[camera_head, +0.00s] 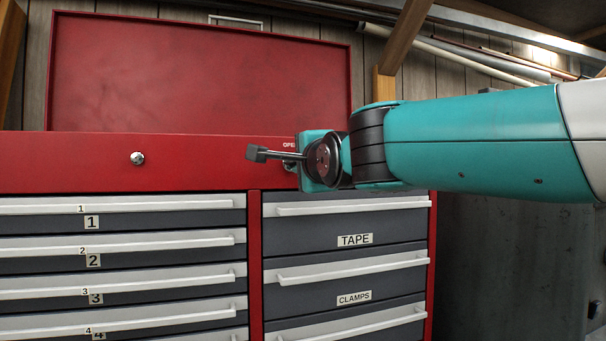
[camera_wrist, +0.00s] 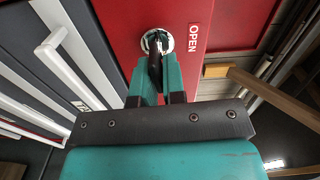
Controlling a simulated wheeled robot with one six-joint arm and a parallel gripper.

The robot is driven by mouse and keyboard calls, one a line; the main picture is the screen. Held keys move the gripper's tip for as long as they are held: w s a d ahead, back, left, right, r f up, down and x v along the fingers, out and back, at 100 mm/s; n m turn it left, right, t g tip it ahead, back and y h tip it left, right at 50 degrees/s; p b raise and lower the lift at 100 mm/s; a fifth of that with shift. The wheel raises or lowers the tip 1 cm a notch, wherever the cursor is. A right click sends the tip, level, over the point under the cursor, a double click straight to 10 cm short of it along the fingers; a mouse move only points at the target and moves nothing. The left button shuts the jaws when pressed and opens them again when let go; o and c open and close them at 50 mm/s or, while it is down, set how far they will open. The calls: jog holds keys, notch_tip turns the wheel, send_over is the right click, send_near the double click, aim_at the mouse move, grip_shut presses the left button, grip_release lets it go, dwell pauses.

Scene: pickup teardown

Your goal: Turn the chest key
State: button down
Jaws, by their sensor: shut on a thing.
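The red chest (camera_head: 70,165) fills the left and middle of the head view, with its lid raised. The key (camera_wrist: 154,68) is dark and sits at a round silver lock (camera_wrist: 167,40) on the red front in the wrist view. My gripper (camera_wrist: 158,76) is shut on the key, with a teal finger on each side of it. In the head view my gripper is at the chest's upper right front, where my wrist hides the key and most of the lock. An OPEN label (camera_wrist: 194,38) is beside the lock.
A second round silver lock (camera_head: 137,158) is on the red band at the left. Drawers with long pale handles, including the TAPE drawer (camera_head: 320,238) and CLAMPS drawer (camera_head: 320,298), lie below. A wooden post and pipes (camera_head: 470,55) are behind at the right.

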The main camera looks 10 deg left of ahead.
jog(key=shift+m+b, duration=0.3)
jog(key=shift+m, duration=0.2)
jog(key=c, duration=1.3)
grip_release()
jog(key=b+v, duration=0.5)
jog(key=v, duration=1.2)
jog(key=shift+s+f, duration=0.1)
jog(key=shift+s, duration=0.1)
